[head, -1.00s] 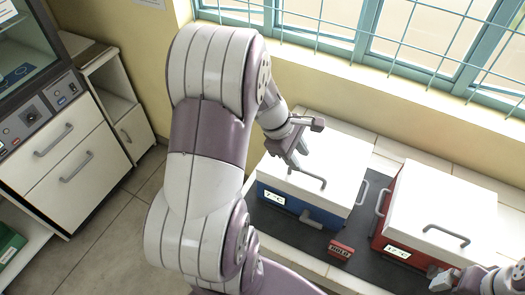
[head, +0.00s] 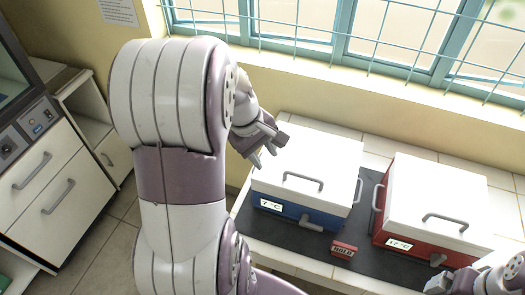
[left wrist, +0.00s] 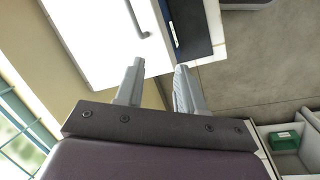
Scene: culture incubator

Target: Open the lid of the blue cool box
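The blue cool box (head: 297,208) stands on a dark mat, with its white lid (head: 325,160) down and a grey handle (head: 303,183) on top. Its front carries a "7 °C" label and a grey latch. In the left wrist view the white lid (left wrist: 95,35) and its handle lie beyond the fingers. My left gripper (head: 262,160) is apart from the box, by the lid's back left corner. Its two fingers (left wrist: 157,82) are spread with nothing between them. My right gripper (head: 440,284) is at the bottom right, in front of the red box; its fingers are too small to judge.
A red cool box (head: 410,238) with a white lid and "17 °C" label stands to the right. A small red "HOLD" block (head: 343,250) lies on the dark mat (head: 290,240) between them. A barred window and wall are behind; cabinets (head: 60,185) stand at left.

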